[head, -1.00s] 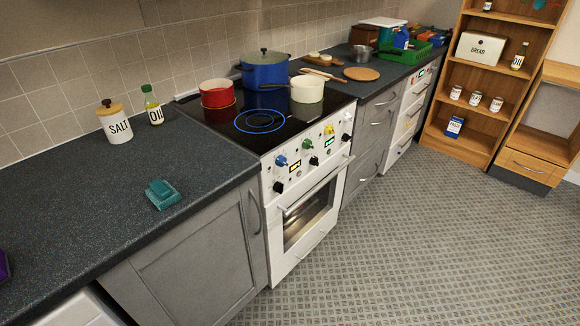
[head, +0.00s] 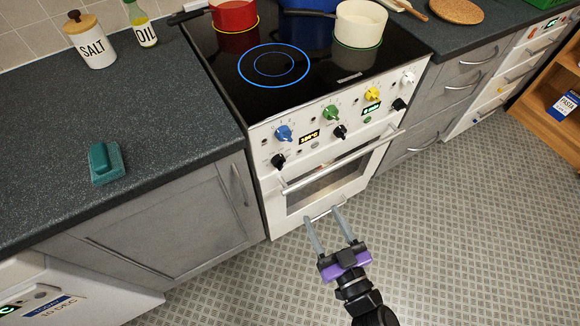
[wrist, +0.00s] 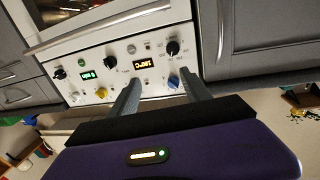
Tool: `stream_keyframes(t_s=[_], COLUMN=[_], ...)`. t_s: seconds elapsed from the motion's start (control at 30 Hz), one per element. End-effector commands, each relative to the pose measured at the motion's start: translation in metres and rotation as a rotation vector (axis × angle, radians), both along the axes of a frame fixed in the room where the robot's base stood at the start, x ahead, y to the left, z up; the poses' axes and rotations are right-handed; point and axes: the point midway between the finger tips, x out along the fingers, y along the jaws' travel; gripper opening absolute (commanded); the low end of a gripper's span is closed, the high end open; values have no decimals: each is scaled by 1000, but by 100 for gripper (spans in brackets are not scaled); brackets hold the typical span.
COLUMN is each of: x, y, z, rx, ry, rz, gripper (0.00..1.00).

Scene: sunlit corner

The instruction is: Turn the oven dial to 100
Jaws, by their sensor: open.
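The white oven (head: 262,195) has a front panel with black dials at its left (head: 278,161), middle (head: 340,131) and right (head: 398,104), below blue, green and yellow knobs. An orange display (head: 308,137) is lit between the left and middle dials; its digits are too small to read surely. My gripper (head: 323,213) is open and empty, in front of the lower oven door, apart from the panel. In the wrist view, the panel appears upside down, with my fingers (wrist: 160,77) reaching toward it. The orange display (wrist: 143,63) and left black dial (wrist: 172,47) show there.
A red pot (head: 234,14) and a cream pan (head: 360,22) stand on the black hob (head: 312,82), where one ring glows blue. The oven door handle (head: 340,162) juts out below the panel. A teal object (head: 105,163) lies on the left counter. The floor is clear.

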Motion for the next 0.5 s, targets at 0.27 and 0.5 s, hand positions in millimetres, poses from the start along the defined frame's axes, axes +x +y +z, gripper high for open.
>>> stream_keyframes(t_s=[0.27, 0.5], x=[73, 93], y=[58, 75], z=[-6, -6], rx=[5, 6], ry=[-13, -13], rz=[125, 149], gripper=[56, 56])
